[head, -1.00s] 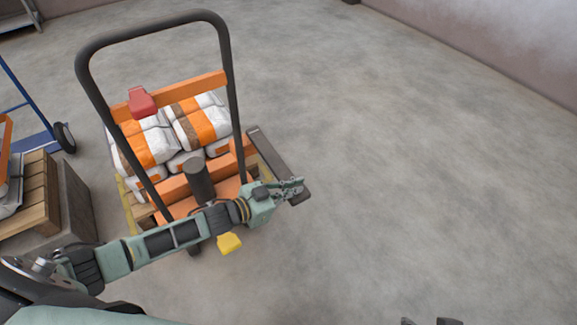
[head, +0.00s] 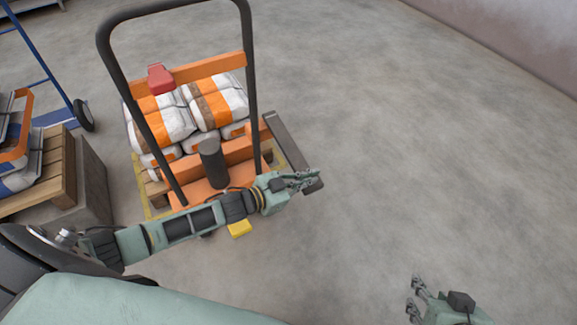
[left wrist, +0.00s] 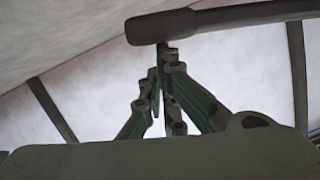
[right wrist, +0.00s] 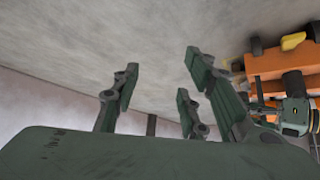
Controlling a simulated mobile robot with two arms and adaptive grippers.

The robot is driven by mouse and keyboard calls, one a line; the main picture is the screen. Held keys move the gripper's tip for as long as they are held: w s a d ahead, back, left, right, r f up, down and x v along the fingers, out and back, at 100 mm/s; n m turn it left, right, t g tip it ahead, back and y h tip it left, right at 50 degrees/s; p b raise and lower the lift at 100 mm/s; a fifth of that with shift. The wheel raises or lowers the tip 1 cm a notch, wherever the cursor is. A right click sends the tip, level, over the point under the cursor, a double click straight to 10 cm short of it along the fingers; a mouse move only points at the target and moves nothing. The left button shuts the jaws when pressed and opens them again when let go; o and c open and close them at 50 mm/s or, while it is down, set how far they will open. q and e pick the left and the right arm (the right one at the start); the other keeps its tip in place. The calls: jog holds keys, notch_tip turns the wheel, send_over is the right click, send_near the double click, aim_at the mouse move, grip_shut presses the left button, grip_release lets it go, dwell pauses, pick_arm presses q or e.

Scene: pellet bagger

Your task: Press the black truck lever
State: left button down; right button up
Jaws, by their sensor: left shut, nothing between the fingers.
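The orange pallet truck (head: 225,150) stands left of centre with a tall black loop handle (head: 251,80). A long dark bar, apparently the black lever (head: 288,143), sticks out on its right side towards me. My left gripper (head: 316,178) is shut and empty, overlapping the bar's near end. In the left wrist view, the shut fingertips (left wrist: 165,52) are just below the thick rounded end of a dark bar (left wrist: 160,26); I cannot tell whether they touch. My right gripper (head: 414,295) is open and empty over the floor at lower right; its spread fingers show in the right wrist view (right wrist: 160,85).
A red lever (head: 160,79) is on the truck's crossbar, and a yellow pedal (head: 240,229) is low at its front. White-and-orange sacks (head: 215,103) are stacked behind. A wooden pallet (head: 62,165) on a grey block stands at left. The floor at right is clear.

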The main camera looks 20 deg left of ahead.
pick_arm(q)
jog(key=shift+s+r+p, duration=0.15)
jog(key=shift+r+p, duration=0.4)
jog(key=shift+p, duration=0.25)
jog(key=r+p, duration=0.3)
jog(key=shift+d+r, duration=0.2)
pick_arm(e)
jog(key=s+d+f+g+h, duration=0.1)
jog(key=s+d+g, duration=0.25)
jog(key=s, duration=0.55)
pick_arm(q)
jog(key=p+v, duration=0.1)
jog(key=v, duration=0.9)
jog(key=shift+f, duration=0.2)
pick_arm(e)
notch_tip(320, 180, down, 9)
jog(key=w+a+g, duration=0.1)
jog(key=shift+w+f, duration=0.15)
jog(key=shift+w, duration=0.15)
